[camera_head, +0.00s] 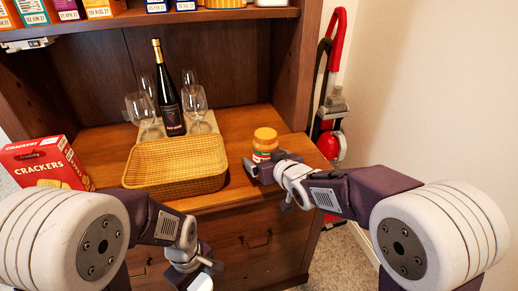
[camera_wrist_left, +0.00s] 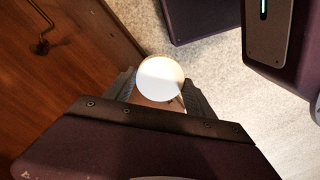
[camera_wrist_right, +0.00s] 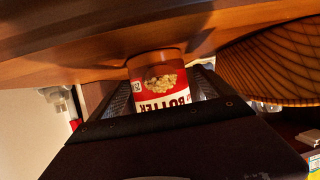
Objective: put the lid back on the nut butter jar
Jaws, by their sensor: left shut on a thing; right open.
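The nut butter jar (camera_head: 264,144) stands upright on the right of the hutch counter, its top orange-tan with no white lid on it. My right gripper (camera_head: 262,168) is open at the jar's near side. In the right wrist view the jar's red and white label (camera_wrist_right: 162,88) shows between the fingers, upside down. My left gripper (camera_wrist_left: 158,88) is shut on a white round disc, which looks like the lid (camera_wrist_left: 160,78). It is held low in front of the drawers, well below and left of the jar; the lid also shows in the head view (camera_head: 201,283).
A woven basket (camera_head: 176,180) stands on the counter left of the jar. Behind it are a dark bottle (camera_head: 168,100) and several glasses. A red crackers box (camera_head: 45,164) stands at the left. A red vacuum (camera_head: 331,100) stands right of the hutch.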

